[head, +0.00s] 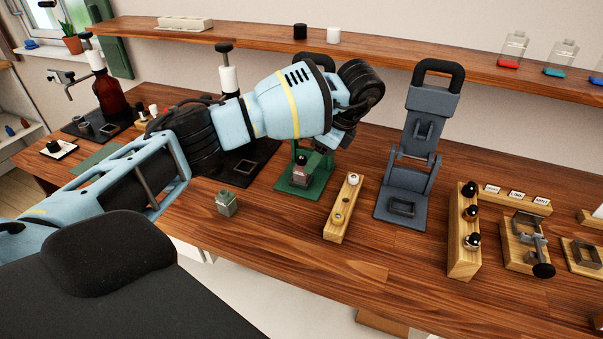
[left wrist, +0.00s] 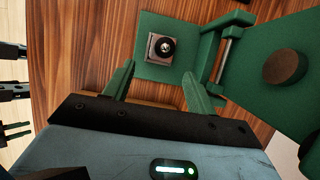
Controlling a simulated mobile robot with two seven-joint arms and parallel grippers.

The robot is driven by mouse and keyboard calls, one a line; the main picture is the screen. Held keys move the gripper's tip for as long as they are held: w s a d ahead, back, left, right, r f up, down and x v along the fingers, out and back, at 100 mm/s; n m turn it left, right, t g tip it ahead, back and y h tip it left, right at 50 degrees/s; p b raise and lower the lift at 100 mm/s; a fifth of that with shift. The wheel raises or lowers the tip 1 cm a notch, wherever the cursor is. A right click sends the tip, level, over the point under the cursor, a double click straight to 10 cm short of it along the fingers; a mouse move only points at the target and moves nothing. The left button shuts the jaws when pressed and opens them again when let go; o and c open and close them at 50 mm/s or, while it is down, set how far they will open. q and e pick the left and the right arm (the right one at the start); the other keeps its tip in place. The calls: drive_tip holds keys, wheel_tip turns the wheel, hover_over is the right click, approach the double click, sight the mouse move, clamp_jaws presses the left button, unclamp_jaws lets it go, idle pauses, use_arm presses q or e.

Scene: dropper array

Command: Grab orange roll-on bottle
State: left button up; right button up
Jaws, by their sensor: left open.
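A small square glass bottle with a dark round top (head: 301,172) stands upright on the green base of a press stand (head: 288,184). It also shows from above in the left wrist view (left wrist: 163,47), on the green plate (left wrist: 148,66). I cannot make out a clear orange colour on it. My left gripper (head: 318,158) is beside this bottle; its two green fingers (left wrist: 158,73) are spread, with nothing between them, and the bottle lies just beyond their tips. My right gripper is not in view.
A wooden strip with holes (head: 336,225) and a dark grey press (head: 388,212) stand to the right. A wooden rack (head: 462,262) holds several black-topped pieces. Bare table lies in front of the grey press.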

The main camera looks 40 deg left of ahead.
sight(304, 163)
use_arm(q)
drive_tip(key=shift+s+a, duration=0.1)
drive_tip(key=shift+a, duration=0.25)
drive_tip(key=x, duration=0.5)
drive_tip(key=shift+s+a, duration=0.1)
drive_tip(key=shift+a, duration=0.25)
drive_tip(key=shift+c, duration=0.3)
drive_tip(key=c, duration=1.1)
drive_tip(key=shift+r, duration=0.15)
